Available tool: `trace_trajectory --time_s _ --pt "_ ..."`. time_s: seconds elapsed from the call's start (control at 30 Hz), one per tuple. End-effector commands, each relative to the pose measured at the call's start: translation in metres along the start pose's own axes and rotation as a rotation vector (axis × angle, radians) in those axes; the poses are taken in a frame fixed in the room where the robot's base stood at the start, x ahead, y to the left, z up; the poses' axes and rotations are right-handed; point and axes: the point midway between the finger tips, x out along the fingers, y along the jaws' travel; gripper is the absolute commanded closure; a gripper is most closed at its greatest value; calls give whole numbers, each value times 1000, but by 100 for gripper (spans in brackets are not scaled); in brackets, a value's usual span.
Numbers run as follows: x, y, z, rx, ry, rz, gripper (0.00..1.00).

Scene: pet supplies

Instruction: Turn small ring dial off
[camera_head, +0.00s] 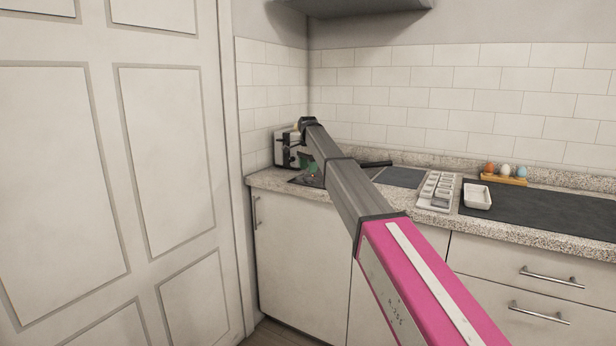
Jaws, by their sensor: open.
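A small ring dial cannot be made out in this view. My grey and pink arm reaches from the bottom right up and left over the counter. Its dark far end stands in front of a small silver and black appliance (280,150) in the counter corner. Small dark parts beside the arm's end may belong to my gripper, but its fingers cannot be made out. A dark hob-like panel (400,177) lies in the counter, partly hidden behind my arm. A dark bar like a handle (377,163) sticks out to the right of the arm.
The speckled counter (446,217) holds a compartment tray (437,190), a white dish (477,196), a dark mat (560,212) and a wooden holder (504,179) with egg-shaped items. A white panelled door (150,160) stands close at left. A hood (360,6) hangs above.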

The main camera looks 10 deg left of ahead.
Motion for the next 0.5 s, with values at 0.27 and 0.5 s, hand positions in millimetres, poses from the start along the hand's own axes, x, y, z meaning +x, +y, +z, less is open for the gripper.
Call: trace_trajectory --time_s 0.27,0.5 --pt "36 0 0 0 0 0 38" --pt "38 0 0 0 0 0 38"
